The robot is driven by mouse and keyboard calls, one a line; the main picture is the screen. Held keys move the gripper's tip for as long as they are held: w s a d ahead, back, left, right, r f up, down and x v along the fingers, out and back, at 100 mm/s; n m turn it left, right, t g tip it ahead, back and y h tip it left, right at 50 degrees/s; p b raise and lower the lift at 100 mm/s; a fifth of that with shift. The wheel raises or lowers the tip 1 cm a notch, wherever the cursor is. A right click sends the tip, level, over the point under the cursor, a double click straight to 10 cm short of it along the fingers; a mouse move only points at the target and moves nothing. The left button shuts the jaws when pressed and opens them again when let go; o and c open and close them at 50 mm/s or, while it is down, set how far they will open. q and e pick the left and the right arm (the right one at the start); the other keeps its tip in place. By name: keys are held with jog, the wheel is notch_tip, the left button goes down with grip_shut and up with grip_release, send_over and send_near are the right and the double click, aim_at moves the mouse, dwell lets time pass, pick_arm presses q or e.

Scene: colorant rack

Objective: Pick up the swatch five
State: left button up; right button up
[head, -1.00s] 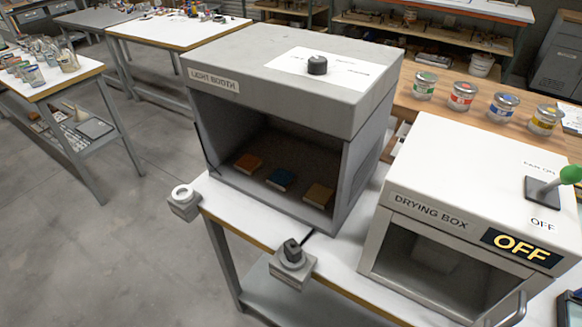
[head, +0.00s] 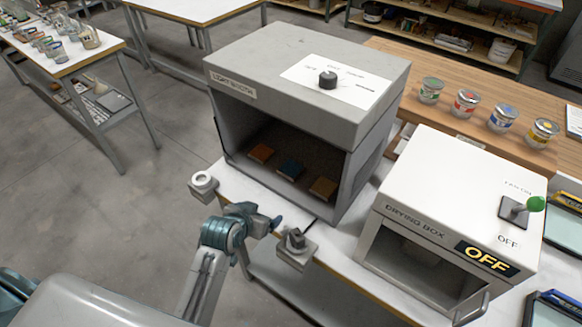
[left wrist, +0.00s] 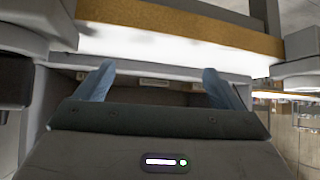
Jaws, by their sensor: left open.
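Three swatches lie in a row on the floor of the open light booth (head: 300,55): an orange-brown one (head: 260,153), a blue one (head: 291,169) and a tan one (head: 323,187). No number is readable on any, so I cannot tell which is swatch five. My left gripper (head: 274,224) is outside the booth, at the table's front edge beside the knob mount. My right gripper is not in view.
A mount with a dark knob (head: 296,243) and one with a white ring (head: 203,183) stick out at the table's front edge. The drying box (head: 465,180), reading OFF, stands to the right. Several paint jars (head: 465,102) stand behind it. The booth's front is open.

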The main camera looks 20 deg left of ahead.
pick_arm(q)
jog(key=t, duration=0.2)
send_near(291, 169)
jog(key=shift+w+d+f+h+p, duration=0.1)
jog(key=shift+w+f+h+p, duration=0.15)
jog(key=shift+w+p, duration=0.25)
jog(key=shift+w+d+f+h+p, duration=0.15)
jog(key=shift+w+f+p, duration=0.2)
jog(key=shift+w+p, duration=0.2)
jog(key=shift+w+a+f, duration=0.1)
jog(key=shift+w+f, duration=0.05)
jog(key=shift+w+f+p, duration=0.1)
jog(key=shift+w+p, duration=0.3)
jog(key=shift+p, duration=0.05)
jog(key=x, duration=0.1)
jog(key=p+x, duration=0.2)
jog(key=shift+w+a+f, duration=0.2)
jog(key=shift+w+f, duration=0.35)
jog(key=shift+d, duration=0.1)
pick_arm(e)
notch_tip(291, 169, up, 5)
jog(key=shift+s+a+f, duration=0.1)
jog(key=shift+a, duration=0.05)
